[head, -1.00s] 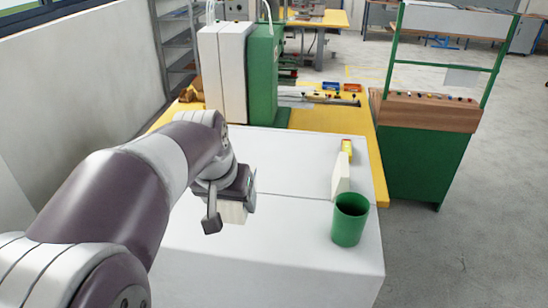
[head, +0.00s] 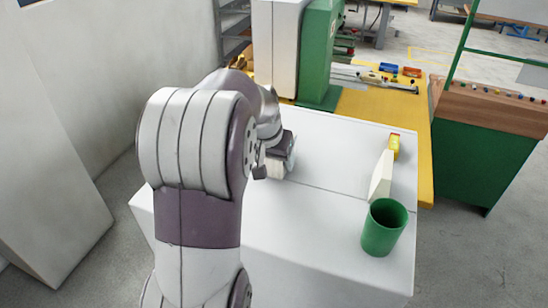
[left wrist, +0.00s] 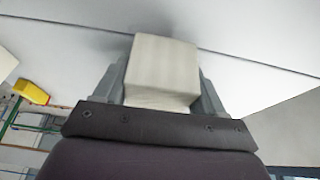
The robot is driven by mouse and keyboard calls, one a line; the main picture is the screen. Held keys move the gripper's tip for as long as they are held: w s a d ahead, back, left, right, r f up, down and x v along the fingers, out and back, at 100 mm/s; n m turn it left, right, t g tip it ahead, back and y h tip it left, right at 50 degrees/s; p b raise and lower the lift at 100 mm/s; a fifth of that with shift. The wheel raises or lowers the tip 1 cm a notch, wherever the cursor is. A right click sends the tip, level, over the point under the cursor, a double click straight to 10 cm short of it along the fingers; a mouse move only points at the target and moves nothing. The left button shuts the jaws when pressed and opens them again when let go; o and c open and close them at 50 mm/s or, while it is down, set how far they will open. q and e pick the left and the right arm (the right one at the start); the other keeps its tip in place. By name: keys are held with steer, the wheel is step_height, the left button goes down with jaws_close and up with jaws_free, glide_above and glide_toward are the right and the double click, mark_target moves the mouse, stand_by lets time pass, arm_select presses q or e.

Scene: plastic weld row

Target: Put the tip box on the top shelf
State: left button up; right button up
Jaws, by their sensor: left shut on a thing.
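My left gripper (head: 278,163) is shut on a cream, block-shaped box (head: 274,170), which I take to be the tip box. It is over the left back part of the white table. In the left wrist view the box (left wrist: 160,70) sits between the two grey fingers, with the white table surface behind it. I cannot tell how high it is above the table. A grey shelf rack (head: 231,28) stands behind, at the upper left; only part shows and its top is cut off. My right gripper is not in view.
On the white table (head: 300,245) stand a green cup (head: 384,228), a pale upright wedge (head: 381,176) and a small yellow object (head: 395,146). A white and green machine (head: 318,50) stands behind on a yellow bench (head: 375,105). A wall is at the left.

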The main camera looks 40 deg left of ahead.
arm_select(q)
steer(key=shift+s+f, duration=0.2)
steer(key=shift+f, duration=0.2)
steer(key=shift+w+f, duration=0.1)
steer(key=shift+w, duration=0.05)
steer(key=o, duration=0.7)
steer(key=shift+f, duration=0.1)
steer(key=o, duration=0.4)
steer(key=shift+o, duration=0.2)
